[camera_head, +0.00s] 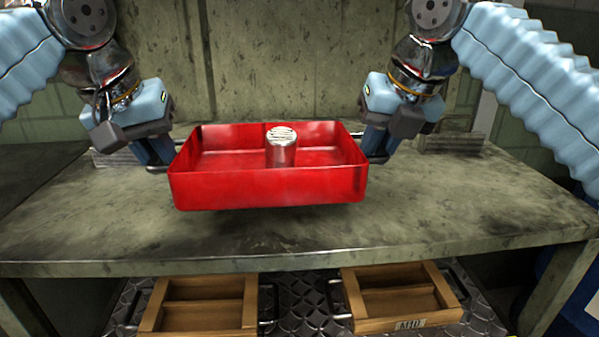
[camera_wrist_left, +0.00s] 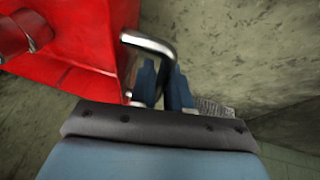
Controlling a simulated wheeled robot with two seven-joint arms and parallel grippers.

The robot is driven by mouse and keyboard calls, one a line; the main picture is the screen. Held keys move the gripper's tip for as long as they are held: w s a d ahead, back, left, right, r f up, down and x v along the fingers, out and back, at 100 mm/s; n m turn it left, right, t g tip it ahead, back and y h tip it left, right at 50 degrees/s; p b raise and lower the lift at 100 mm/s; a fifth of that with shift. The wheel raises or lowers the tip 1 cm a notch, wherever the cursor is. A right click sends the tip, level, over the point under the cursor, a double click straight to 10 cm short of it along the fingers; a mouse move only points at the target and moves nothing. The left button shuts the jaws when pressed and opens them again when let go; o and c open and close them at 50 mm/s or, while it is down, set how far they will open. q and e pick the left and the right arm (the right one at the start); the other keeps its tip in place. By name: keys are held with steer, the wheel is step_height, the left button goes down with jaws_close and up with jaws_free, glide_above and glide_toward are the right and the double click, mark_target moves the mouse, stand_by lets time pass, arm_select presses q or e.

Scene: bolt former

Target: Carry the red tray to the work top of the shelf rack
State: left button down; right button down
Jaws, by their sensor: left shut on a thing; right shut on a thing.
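The red tray (camera_head: 265,190) is in the middle of the head view, over the grey work top (camera_head: 440,212). A dark shadow lies under its front, and it looks held a little above the surface. A metal cylinder (camera_head: 282,150) with a slotted top stands upright inside the tray. My left gripper (camera_head: 162,160) is shut on the tray's left handle; this metal handle (camera_wrist_left: 152,45) shows in the left wrist view beside the red wall (camera_wrist_left: 75,45). My right gripper (camera_head: 375,150) is shut on the handle at the tray's right side, which is partly hidden by the gripper.
Two wooden boxes (camera_head: 205,290) (camera_head: 400,292), the right one labelled M10, sit on a patterned metal shelf below the front edge. A stained upright panel (camera_head: 300,60) closes the back. The work top is clear on both sides of the tray, apart from grey blocks (camera_head: 450,143) at the back.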

arm_select(q)
steer(key=shift+w+a+r, duration=0.1)
steer(key=shift+w, duration=0.25)
arm_select(e)
steer(key=shift+w, duration=0.4)
steer(key=shift+r, duration=0.1)
steer(key=shift+d, duration=0.1)
